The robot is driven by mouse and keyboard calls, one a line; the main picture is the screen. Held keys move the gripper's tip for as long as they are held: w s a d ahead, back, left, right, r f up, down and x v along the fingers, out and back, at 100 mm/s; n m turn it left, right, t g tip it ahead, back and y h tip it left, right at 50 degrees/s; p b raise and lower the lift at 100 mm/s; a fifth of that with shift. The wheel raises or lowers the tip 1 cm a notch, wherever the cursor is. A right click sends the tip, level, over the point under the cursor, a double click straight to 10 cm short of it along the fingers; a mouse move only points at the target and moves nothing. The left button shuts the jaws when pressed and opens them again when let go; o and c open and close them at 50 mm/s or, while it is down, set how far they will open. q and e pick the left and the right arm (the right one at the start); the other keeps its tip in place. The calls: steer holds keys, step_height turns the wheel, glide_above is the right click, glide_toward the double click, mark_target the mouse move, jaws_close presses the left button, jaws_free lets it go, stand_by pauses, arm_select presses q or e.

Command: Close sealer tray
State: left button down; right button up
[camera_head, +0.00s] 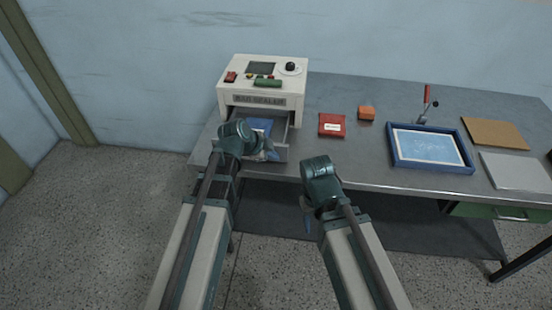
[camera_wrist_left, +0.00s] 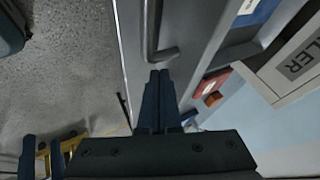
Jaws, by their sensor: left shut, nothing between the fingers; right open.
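The white bag sealer (camera_head: 265,100) stands at the back left of the bench, its grey tray (camera_head: 280,154) pulled out toward me. A blue item (camera_head: 260,124) lies in the tray and partly shows in the left wrist view (camera_wrist_left: 247,14). My left gripper (camera_head: 268,152) is at the tray's front, partly hidden by its own wrist. In the left wrist view my left gripper (camera_wrist_left: 158,74) is shut and empty, its tips close to the tray's dark bar handle (camera_wrist_left: 152,38); contact is unclear. My right gripper (camera_head: 307,226) is open, away from the tray, in front of the bench edge.
The grey bench (camera_head: 350,165) carries a red packet (camera_head: 331,125), an orange block (camera_head: 366,113) and a blue-framed screen (camera_head: 430,147). A brown board (camera_head: 495,133) and a pale board (camera_head: 515,171) lie at the right. The bench strip right of the tray is clear.

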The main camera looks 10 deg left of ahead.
arm_select(q)
steer(key=shift+w, duration=0.15)
steer(key=w, duration=1.9)
steer(key=shift+d, duration=0.35)
steer(key=shift+w, duration=0.25)
steer(key=shift+w+r, duration=0.1)
